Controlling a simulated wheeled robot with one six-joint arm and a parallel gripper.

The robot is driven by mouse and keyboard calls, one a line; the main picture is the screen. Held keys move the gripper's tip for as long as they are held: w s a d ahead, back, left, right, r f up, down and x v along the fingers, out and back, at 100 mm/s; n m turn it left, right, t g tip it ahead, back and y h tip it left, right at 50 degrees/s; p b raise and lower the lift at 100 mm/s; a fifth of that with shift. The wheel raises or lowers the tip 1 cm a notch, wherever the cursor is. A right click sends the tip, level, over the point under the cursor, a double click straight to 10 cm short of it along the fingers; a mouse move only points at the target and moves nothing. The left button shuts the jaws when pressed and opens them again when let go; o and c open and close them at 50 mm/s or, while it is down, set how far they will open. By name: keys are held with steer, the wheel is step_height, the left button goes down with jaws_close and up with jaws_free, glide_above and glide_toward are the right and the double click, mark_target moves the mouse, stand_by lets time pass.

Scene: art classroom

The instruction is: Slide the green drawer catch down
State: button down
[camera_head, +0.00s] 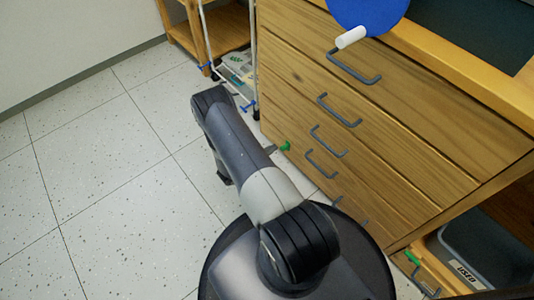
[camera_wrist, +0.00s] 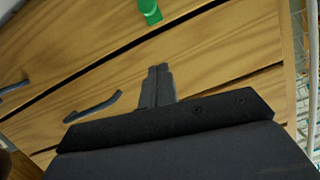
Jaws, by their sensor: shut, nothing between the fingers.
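A small green catch (camera_head: 285,146) sits on the front of the wooden drawer unit (camera_head: 420,170), near its left edge. It also shows at the top of the wrist view (camera_wrist: 149,11), by the dark gap between two drawer fronts. My gripper (camera_head: 269,151) is beside it at the left, mostly hidden behind my arm in the head view. In the wrist view my gripper's fingers (camera_wrist: 158,72) are together and empty. Their tips point toward the catch, with a strip of wood visible between. I cannot tell whether the fingertips touch the drawer front.
Grey drawer handles (camera_head: 330,142) stick out from the drawer fronts. A second green catch (camera_head: 411,257) is at lower right, near a grey bin (camera_head: 490,246) labelled USED. A white wire rack (camera_head: 240,78) stands left of the drawers. The tiled floor (camera_head: 110,190) at left is clear.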

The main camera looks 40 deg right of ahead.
mark_target(287, 148)
steer(key=shift+w+d+f+b, duration=0.2)
steer(key=shift+d+f+b, duration=0.4)
steer(key=shift+d+f, duration=0.3)
steer(key=shift+w+d+f+b, duration=0.2)
steer(key=shift+d+f+b, duration=0.35)
steer(key=shift+d+f, duration=0.35)
steer(key=shift+w+d+f+b, duration=0.2)
steer(key=shift+d+f+b, duration=0.4)
steer(key=shift+d+f, duration=0.3)
steer(key=shift+f+b, duration=1.1)
steer(key=shift+f, duration=0.8)
steer(key=shift+r, duration=0.1)
